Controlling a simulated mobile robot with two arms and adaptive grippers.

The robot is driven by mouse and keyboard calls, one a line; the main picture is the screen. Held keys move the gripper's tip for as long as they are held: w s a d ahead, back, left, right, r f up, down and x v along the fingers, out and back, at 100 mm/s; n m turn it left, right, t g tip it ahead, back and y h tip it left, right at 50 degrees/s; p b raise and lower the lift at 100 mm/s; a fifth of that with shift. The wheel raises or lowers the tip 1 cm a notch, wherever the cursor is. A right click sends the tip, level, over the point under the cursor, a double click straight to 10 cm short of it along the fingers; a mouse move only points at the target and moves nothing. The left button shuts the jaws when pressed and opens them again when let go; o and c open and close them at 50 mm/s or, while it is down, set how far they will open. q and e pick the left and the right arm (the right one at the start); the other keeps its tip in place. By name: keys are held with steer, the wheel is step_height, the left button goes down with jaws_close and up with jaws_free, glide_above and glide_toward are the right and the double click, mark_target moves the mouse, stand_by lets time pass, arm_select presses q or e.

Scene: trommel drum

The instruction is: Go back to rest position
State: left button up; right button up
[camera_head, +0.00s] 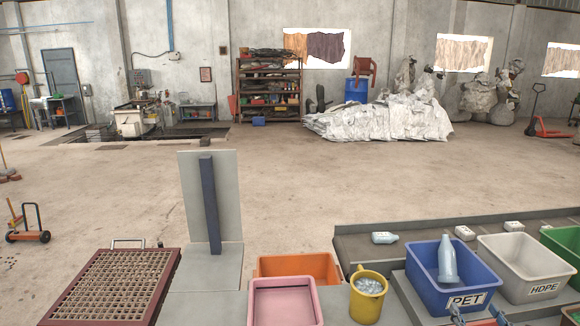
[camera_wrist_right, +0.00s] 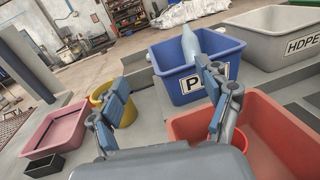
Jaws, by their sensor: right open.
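My right gripper (camera_head: 478,317) shows at the bottom edge of the head view, just in front of the blue PET bin (camera_head: 428,290). In the right wrist view its two blue-padded fingers (camera_wrist_right: 164,100) are spread apart with nothing between them. A pale blue bottle (camera_head: 447,262) stands in the PET bin, its neck above the rim; it also shows in the wrist view (camera_wrist_right: 189,44). The fingers are apart from the bottle. My left gripper is not in view.
The grey HDPE bin (camera_head: 497,277) and a green bin (camera_head: 567,243) stand right of the PET bin. A yellow bucket (camera_head: 358,306), pink bin (camera_head: 262,289) and orange bin (camera_head: 322,262) are left. A red bin (camera_wrist_right: 285,130) lies below the gripper. White containers lie on the belt (camera_head: 352,246) behind.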

steer(key=s+a+f+m+g+h, duration=0.2)
steer(key=s+a+f+m+g, duration=0.35)
steer(key=m, duration=0.55)
steer(key=s+a+f+m+g+h, duration=0.1)
steer(key=s+a+f+m+g, duration=0.15)
steer(key=s+f+m, duration=0.55)
steer(key=s+a+f+m+g+y, duration=0.1)
steer(key=s+a+m+g+y, duration=0.2)
steer(key=s+a+m, duration=0.5)
steer(key=s+a+m+g+y, duration=0.25)
steer(key=s+a+m, duration=0.3)
steer(key=s, duration=0.35)
step_height(320, 180, down, 28)
steer(key=s+g+b, duration=0.1)
steer(key=s+g, duration=0.1)
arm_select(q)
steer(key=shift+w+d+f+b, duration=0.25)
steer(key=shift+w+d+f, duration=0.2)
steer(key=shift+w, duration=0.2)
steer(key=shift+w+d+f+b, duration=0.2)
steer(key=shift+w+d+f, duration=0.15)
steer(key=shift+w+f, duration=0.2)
arm_select(e)
steer(key=s+d+f+g, duration=0.1)
steer(key=s+d+f, duration=0.2)
steer(key=s+f, duration=1.3)
steer(key=shift+s+f+h, duration=0.3)
steer(key=shift+s+h, duration=0.05)
steer(key=shift+s, duration=0.05)
